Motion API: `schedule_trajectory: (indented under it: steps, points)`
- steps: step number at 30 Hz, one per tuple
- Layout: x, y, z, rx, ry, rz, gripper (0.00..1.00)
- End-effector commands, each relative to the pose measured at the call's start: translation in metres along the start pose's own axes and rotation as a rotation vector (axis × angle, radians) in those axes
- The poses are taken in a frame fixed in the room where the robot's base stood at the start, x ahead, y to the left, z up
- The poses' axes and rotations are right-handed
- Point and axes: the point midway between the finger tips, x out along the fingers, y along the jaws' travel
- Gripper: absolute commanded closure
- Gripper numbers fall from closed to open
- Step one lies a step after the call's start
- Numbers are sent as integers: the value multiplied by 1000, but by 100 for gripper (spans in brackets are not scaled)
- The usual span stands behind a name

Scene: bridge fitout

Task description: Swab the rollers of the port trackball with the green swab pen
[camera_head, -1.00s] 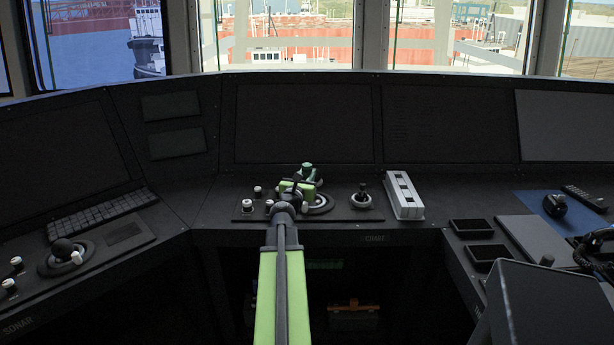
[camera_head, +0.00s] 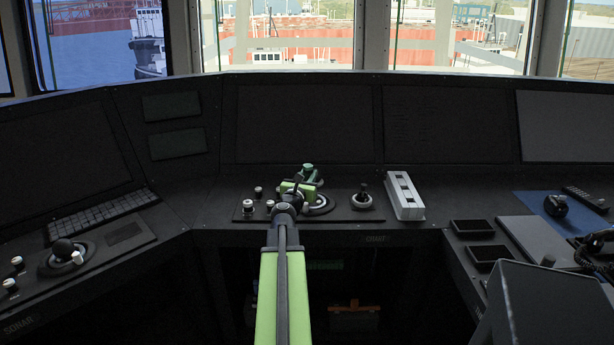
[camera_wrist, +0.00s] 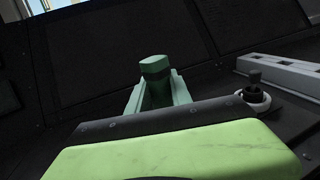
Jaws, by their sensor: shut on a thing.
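My gripper (camera_head: 305,183) is shut on the green swab pen (camera_head: 308,169), over the centre console panel. In the wrist view, the pen's dark green top (camera_wrist: 155,68) stands upright between the pale green fingers (camera_wrist: 155,92); its lower end is hidden. A pale trackball ring (camera_head: 322,204) shows beside and below my gripper, partly covered by it. Its rollers cannot be made out, nor whether the pen touches it. No label shows which one is port.
White-topped knobs (camera_head: 248,205) stand left of my gripper. A small joystick (camera_head: 363,197) and a pale slotted box (camera_head: 404,195) stand to its right. Dark screens (camera_head: 303,123) rise behind. Dark trays (camera_head: 488,254) and a blue mat (camera_head: 541,203) lie farther right.

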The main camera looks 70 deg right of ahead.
Motion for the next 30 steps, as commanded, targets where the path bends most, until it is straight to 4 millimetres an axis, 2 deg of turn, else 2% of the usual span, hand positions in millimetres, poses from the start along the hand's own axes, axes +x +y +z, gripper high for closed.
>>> schedule_trajectory:
  steps: [18,30]
  points:
    - [7,8,1,0,0,1,100]
    - [5,6,0,0,0,0,100]
